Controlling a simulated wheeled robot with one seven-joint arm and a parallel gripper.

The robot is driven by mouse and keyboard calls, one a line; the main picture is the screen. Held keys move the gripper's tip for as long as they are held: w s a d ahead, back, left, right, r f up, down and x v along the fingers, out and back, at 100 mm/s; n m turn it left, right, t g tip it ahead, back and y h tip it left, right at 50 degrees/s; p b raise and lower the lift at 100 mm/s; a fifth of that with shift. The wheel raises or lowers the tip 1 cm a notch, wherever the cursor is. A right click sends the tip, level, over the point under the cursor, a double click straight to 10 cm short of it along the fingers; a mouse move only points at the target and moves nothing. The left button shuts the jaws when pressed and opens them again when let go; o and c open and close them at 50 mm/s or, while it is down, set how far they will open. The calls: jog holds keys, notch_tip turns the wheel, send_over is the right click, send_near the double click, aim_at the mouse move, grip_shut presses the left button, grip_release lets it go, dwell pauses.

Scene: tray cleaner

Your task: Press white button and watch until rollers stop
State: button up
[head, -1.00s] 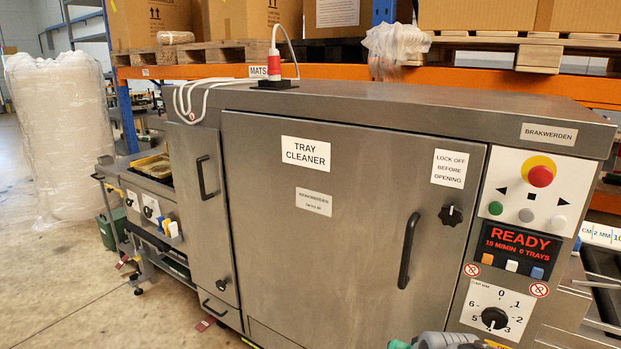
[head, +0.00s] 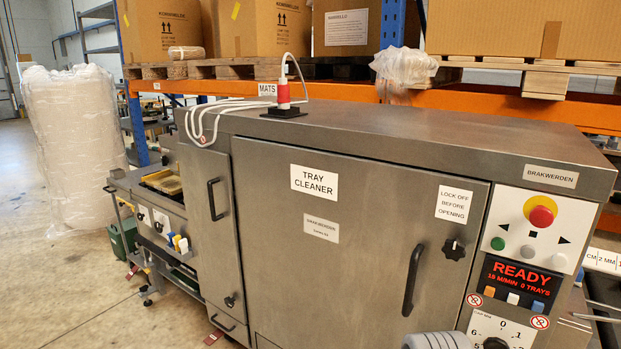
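The steel tray cleaner (head: 360,270) fills the middle and right of the view, with its large door shut. Its control panel at the right has a red stop button on yellow (head: 541,216), a green button (head: 498,244) and two pale grey-white buttons, one in the middle (head: 527,251) and one at the right (head: 558,261). Below them the display (head: 520,276) reads READY, with what looks like 15 M/MIN and 0 TRAYS. Under it sit an orange, a white (head: 513,298) and a blue button. My gripper is not in view; only a grey arm part shows at the bottom edge. Rollers cannot be made out clearly.
A dial (head: 495,343) is cut off at the bottom. The door handle (head: 412,280) juts out. Open floor (head: 75,290) lies at the left. Racking with boxes stands behind.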

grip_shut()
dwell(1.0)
